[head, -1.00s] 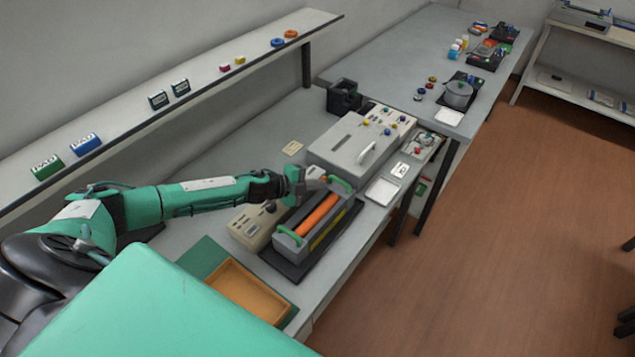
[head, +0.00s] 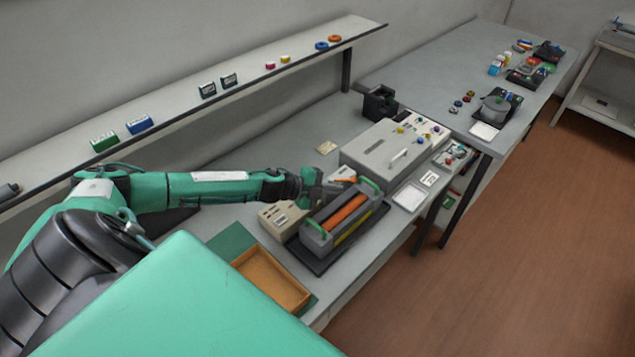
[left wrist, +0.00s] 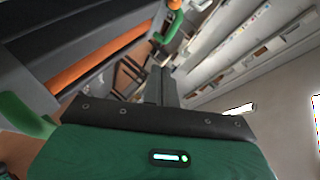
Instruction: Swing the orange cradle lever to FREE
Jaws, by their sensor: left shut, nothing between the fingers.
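The dark cradle (head: 311,259) holds a grey toner cartridge (head: 318,241) with an orange roller (head: 349,212) and green handles at its ends. The orange lever (head: 344,174) shows just behind the cartridge's far end, beyond my gripper. Its markings are too small to read, so I cannot tell its setting. My left gripper (head: 326,188) is shut and empty beside the cartridge's back side, close to the lever; contact cannot be made out. In the left wrist view the shut fingers (left wrist: 160,86) point past the cartridge's roller (left wrist: 95,62), and an orange tip (left wrist: 175,4) shows beyond them. My right gripper is out of view.
A beige box (head: 284,216) stands left of the cradle. A large grey machine (head: 385,150) stands beyond it, with a white tray (head: 410,196) to its right. An orange-brown tray (head: 268,281) lies in front. The bench behind my arm is mostly clear.

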